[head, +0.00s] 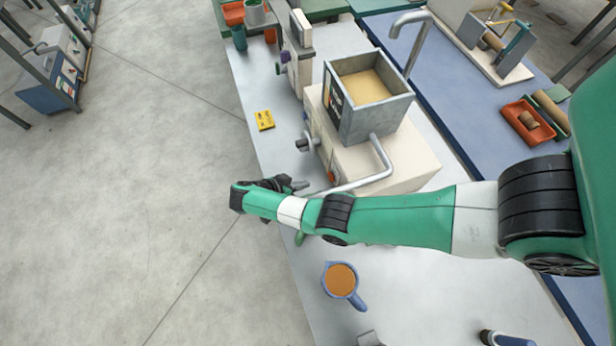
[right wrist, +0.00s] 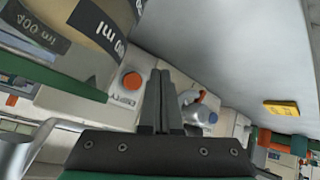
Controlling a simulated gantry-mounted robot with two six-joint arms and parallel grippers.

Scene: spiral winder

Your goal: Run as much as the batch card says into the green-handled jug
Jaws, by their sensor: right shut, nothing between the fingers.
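My right gripper (head: 298,185) is shut and empty beside the front of the cream machine. Its closed fingers also show in the right wrist view (right wrist: 160,100). A green handle (head: 300,238) shows just below my right arm in the head view; my arm hides the rest of that vessel. In the right wrist view a beige vessel (right wrist: 88,52) with dark ml labels, one reading 400 ml, is close at upper left. The machine's grey hopper (head: 350,125) holds tan liquid, and its outlet pipe (head: 382,158) bends down toward my arm. A yellow card (head: 264,120) lies on the bench, its text unreadable.
A blue-handled jug (head: 340,280) of orange-brown liquid stands on the bench below my arm. The machine has an orange button (right wrist: 132,81) and a front knob (head: 303,144). A tall grey tap (head: 413,40) stands behind. An orange tray (head: 528,122) is on the blue bench.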

